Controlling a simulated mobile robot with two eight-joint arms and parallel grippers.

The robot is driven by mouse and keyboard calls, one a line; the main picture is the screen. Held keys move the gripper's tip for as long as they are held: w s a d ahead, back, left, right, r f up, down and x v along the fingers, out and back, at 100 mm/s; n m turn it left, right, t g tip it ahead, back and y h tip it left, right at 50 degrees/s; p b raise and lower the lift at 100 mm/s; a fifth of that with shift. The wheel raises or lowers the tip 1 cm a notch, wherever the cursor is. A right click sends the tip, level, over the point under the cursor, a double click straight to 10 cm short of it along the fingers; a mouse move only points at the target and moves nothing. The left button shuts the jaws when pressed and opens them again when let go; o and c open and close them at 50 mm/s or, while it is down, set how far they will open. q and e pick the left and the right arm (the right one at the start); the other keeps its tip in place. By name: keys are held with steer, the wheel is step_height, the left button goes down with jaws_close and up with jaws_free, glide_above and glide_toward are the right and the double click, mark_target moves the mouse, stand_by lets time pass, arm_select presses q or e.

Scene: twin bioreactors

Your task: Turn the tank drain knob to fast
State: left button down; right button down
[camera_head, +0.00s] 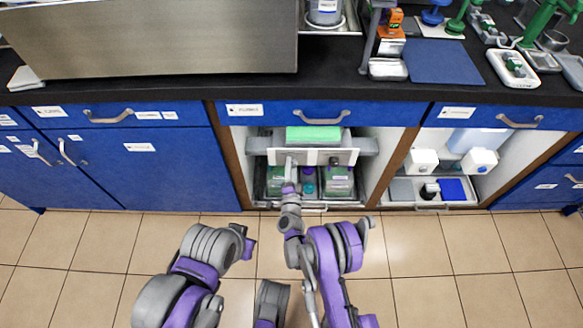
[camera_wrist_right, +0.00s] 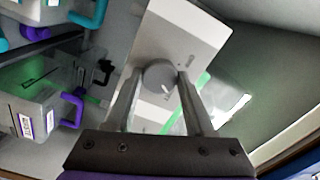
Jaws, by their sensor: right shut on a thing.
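The drain knob (camera_wrist_right: 160,76) is a round grey dial with a pale pointer mark, on a white panel (camera_wrist_right: 187,30) in the right wrist view. My right gripper (camera_wrist_right: 158,77) has one finger on each side of the knob and is shut on it. In the head view the white panel (camera_head: 325,157) spans the front of the open middle cabinet, and my right gripper (camera_head: 290,164) reaches its left part, hiding the knob. The dial's labels are too small to read. My left arm is at the lower left; its jaws cannot be made out.
Tanks with green contents (camera_head: 339,181) stand below the panel inside the cabinet. Wooden cabinet sides (camera_head: 233,167) bound the opening. The right cabinet holds white containers (camera_head: 421,161) and a tray. The tiled floor is clear in front.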

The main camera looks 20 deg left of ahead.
steer(key=shift+w+m, duration=0.1)
steer(key=shift+m, duration=0.8)
steer(key=shift+c, duration=1.3)
jaws_free()
arm_select(q)
steer(key=shift+s, duration=0.15)
arm_select(e)
steer(key=shift+s, duration=0.2)
